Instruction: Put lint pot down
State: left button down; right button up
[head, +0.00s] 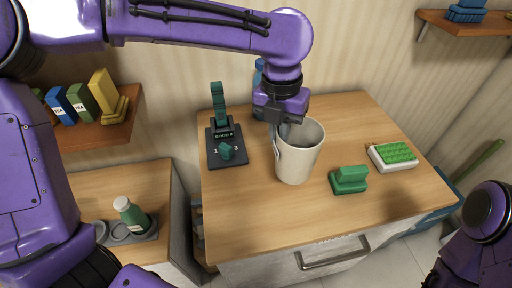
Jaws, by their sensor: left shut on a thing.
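The lint pot, a cream-coloured, open-topped pot (298,160), is upright at the middle of the wooden worktop (250,205). My left gripper (287,130) comes down from above and is shut on the left part of its rim. The fingertips are partly hidden by the pot's wall. The pot's base is at the worktop surface, but I cannot tell whether it touches or hangs just above. Part of my right arm shows at the lower right; its gripper is out of view.
A black stand with a green handle (226,148) is left of the pot. A green block-shaped brush (348,180) and a white tray with a green top (393,156) are to its right. Free worktop lies in front. A lower counter at left holds a green bottle (134,216).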

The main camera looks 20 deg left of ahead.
pick_arm(q)
jog(key=w+a+f, duration=0.1)
jog(key=a+f, duration=0.5)
jog(key=f, duration=0.3)
jog(key=shift+a+f+p, duration=0.3)
jog(key=shift+a+f, duration=0.05)
jog(key=shift+f, duration=0.1)
jog(key=c, duration=1.2)
grip_release()
jog(key=r, duration=1.2)
jog(key=shift+a+r, duration=0.1)
jog(key=shift+a, duration=0.2)
